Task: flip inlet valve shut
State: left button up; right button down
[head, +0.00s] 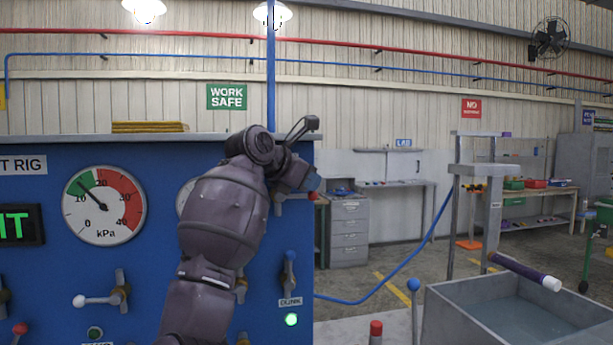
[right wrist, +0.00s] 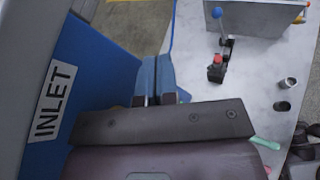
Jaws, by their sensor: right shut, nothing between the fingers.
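The blue panel (head: 60,260) carries the valves. In the right wrist view a white INLET label (right wrist: 54,102) shows on the blue panel at left, but no valve handle is clear beside it. In the head view a short lever with a red tip (head: 314,196) sticks out near the panel's upper right edge. I cannot tell whether it is the inlet valve. My right gripper (head: 312,182) is just above that lever, with its blue fingers (right wrist: 152,78) shut and empty. My right arm hides part of the panel and a second gauge. My left gripper is not in view.
A pressure gauge (head: 104,206), a white-tipped valve (head: 103,299) and a blue-tipped valve (head: 290,272) above a lit green lamp (head: 291,320) are on the panel. A grey water tank (head: 470,325) stands at right. Open floor lies beyond the panel's right edge.

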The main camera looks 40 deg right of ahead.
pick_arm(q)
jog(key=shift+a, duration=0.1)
pick_arm(e)
jog(key=shift+f+y, duration=0.4)
jog(key=shift+f, duration=0.1)
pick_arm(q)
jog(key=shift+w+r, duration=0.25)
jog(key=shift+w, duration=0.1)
pick_arm(e)
jog(key=shift+f, duration=0.15)
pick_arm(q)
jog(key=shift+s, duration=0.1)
pick_arm(e)
jog(key=shift+a, duration=0.15)
